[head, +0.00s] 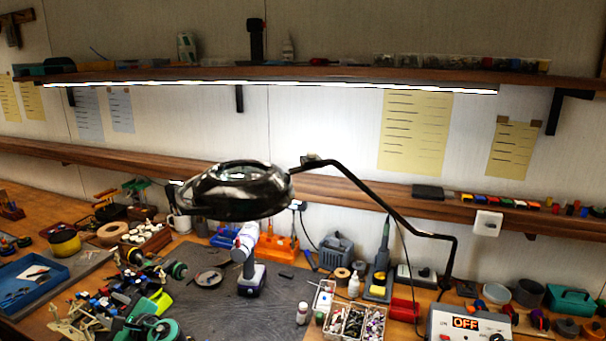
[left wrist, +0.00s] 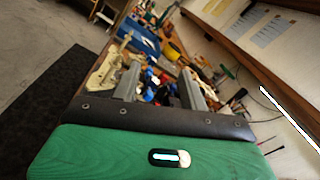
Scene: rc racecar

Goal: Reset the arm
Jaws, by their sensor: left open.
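My left gripper (left wrist: 160,70) shows in the left wrist view as two grey fingers standing well apart beyond a dark band and a green casing. Nothing is clearly held between them. Beyond and between the fingers lies a jumble of blue, red and dark parts, with a cream part (left wrist: 105,72) by the left finger. In the head view the lower left is crowded with green, black and cream pieces (head: 65,328), and I cannot clearly separate the gripper's fingers from them there. My right gripper does not show in either view.
A magnifier lamp (head: 238,190) on a bent black arm hangs over the bench. A dark mat (head: 215,320) has mostly clear room. A white and purple tool (head: 250,277) stands on it. A blue tray (head: 35,280) lies at the left. Parts boxes (head: 350,325) stand at the right.

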